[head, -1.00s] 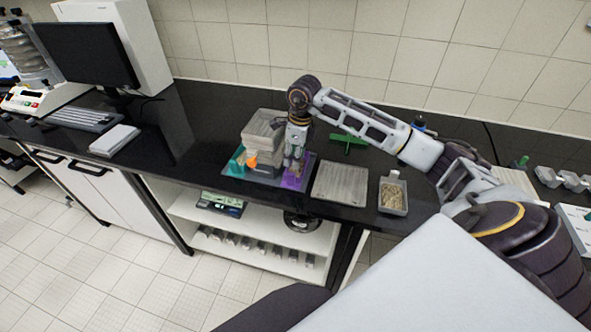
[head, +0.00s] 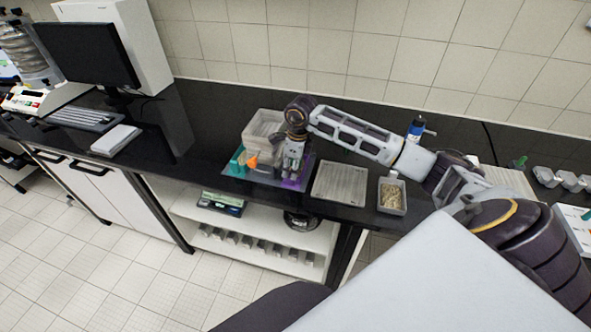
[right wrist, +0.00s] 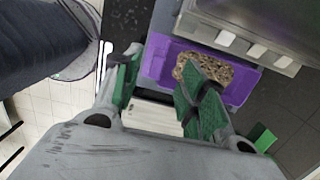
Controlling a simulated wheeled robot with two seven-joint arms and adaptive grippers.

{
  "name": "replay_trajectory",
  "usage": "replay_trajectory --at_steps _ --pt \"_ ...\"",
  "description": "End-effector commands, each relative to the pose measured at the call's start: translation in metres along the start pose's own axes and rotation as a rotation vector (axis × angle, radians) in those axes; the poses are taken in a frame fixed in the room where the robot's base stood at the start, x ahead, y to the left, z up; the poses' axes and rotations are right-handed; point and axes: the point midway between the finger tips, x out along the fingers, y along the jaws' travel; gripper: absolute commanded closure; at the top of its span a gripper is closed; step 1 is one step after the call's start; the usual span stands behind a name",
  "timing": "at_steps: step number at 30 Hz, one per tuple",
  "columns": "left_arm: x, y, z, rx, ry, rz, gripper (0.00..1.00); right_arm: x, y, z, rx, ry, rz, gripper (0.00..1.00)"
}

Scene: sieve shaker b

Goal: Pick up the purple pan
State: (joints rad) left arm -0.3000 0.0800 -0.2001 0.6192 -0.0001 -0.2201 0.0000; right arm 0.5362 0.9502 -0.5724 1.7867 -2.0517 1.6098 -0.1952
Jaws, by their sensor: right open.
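The purple pan (head: 291,184) stands at the front right of a dark mat, mostly hidden by my right gripper (head: 292,168) just above it. In the right wrist view the purple pan (right wrist: 236,92) holds brown grainy material. In that view my right gripper (right wrist: 160,82) is open, with green finger pads. One finger overlaps the pan's inside and the other is beyond its left edge. I cannot tell whether either touches the pan. My left gripper is not in view.
Grey stacked trays (head: 262,128) stand behind, with teal (head: 237,160) and orange (head: 252,162) items at left. A flat grey tray (head: 340,183) and a grain-filled grey container (head: 392,196) lie to the right. A blue-capped bottle (head: 416,130) stands farther back.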

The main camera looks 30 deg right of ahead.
Motion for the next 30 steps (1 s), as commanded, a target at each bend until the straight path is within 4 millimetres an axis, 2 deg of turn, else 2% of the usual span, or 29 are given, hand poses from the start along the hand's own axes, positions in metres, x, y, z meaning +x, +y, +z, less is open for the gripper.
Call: replay_trajectory --at_steps 4,12,26,30 --pt "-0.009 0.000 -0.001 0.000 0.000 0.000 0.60 0.013 0.004 0.001 0.000 0.001 0.003 0.58" --pt "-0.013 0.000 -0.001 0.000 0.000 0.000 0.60 0.036 0.003 0.001 0.001 0.000 0.001 0.58" --pt "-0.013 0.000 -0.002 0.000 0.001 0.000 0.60 0.037 0.003 0.001 0.000 0.000 0.000 0.58" --pt "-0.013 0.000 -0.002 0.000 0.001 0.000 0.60 0.037 0.003 0.001 0.000 0.000 0.000 0.73"
